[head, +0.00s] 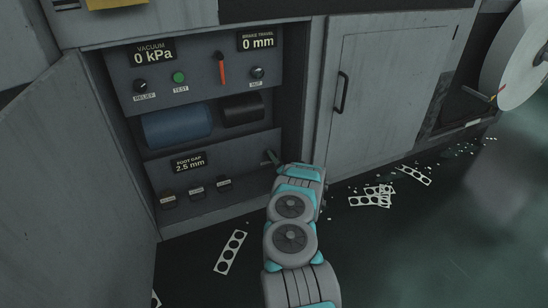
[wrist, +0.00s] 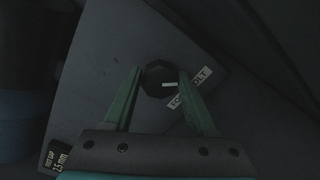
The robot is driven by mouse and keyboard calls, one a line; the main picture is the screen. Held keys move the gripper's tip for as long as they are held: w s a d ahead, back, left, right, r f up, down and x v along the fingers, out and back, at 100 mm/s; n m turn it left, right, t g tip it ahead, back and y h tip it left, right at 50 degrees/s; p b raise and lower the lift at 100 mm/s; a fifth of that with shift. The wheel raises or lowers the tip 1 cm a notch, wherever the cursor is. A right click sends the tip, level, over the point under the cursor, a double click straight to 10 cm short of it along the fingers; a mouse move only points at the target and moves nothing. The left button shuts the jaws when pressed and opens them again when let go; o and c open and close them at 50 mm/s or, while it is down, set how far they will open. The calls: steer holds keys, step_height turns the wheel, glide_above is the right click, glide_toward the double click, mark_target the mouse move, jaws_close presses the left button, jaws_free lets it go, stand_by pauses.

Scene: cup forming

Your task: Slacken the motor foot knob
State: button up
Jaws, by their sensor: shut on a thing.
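The motor foot knob (wrist: 158,72) is a dark round knob with a pale mark, on the grey lower panel in the wrist view. A partly covered white label (wrist: 201,75) beside it ends in "OLT". My gripper (wrist: 159,77) has its two green fingers on either side of the knob, shut on it. In the head view my arm hides the knob, and only a bit of a finger (head: 271,157) shows at the panel's right end. The foot gap display (head: 188,163) reads 2.5 mm.
The upper panel holds a vacuum display (head: 153,52) at 0 kPa, a brake travel display (head: 257,40) at 0 mm, a green button (head: 179,77) and a red lever (head: 222,69). A cabinet door (head: 70,170) stands at the left. Punched scrap strips (head: 230,252) litter the floor.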

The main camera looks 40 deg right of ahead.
steer(key=shift+a+f, duration=0.1)
steer(key=o, duration=1.4)
steer(key=shift+p+v, duration=0.3)
steer(key=shift+v, duration=3.6)
